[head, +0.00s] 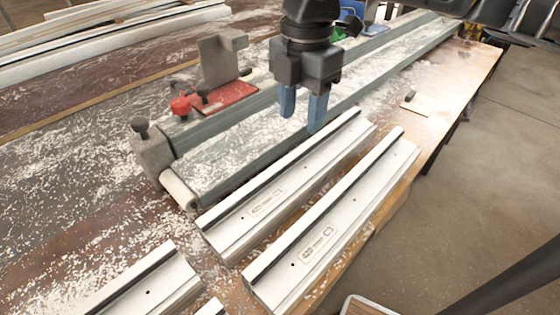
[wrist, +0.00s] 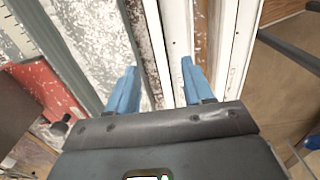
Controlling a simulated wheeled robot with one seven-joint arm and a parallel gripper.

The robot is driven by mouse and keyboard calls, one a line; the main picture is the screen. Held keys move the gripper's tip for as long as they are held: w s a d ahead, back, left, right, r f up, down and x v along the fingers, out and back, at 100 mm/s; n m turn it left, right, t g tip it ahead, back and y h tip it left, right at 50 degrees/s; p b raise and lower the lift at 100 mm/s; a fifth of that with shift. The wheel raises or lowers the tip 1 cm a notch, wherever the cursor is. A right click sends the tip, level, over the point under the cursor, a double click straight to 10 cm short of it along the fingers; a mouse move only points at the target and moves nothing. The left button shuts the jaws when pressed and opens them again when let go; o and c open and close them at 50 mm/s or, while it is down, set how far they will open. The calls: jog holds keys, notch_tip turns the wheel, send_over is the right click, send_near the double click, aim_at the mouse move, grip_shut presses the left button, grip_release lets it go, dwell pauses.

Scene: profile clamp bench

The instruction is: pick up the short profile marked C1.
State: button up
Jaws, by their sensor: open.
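Two short white profiles with dark strips and small labels lie side by side on the bench: a left one (head: 285,185) and a right one (head: 335,220). Their label print is too small to read, so I cannot tell which is C1. Part of another white profile (head: 150,285) shows at the lower left. My gripper (head: 302,118) is open and empty, pointing down near the far end of the left profile. In the wrist view, white profile lengths (wrist: 178,30) run between and right of the blue fingers (wrist: 160,68). I cannot tell the exact height above them.
A long grey clamp rail (head: 240,150) covered in shavings runs beside the left profile. A red clamp plate (head: 228,97) with an upright grey bracket (head: 222,60) stands left of my gripper. Long white profiles (head: 90,40) lie at the back left. Open floor (head: 480,190) is at right.

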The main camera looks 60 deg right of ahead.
aim_at(295, 152)
jog(key=shift+w+f, duration=0.2)
jog(key=shift+f, duration=0.45)
jog(key=f, duration=0.3)
jog(key=f+b, duration=0.1)
jog(key=f, duration=0.2)
jog(key=shift+a+f, duration=0.2)
jog(key=shift+f, duration=0.05)
grip_shut()
dwell(0.8)
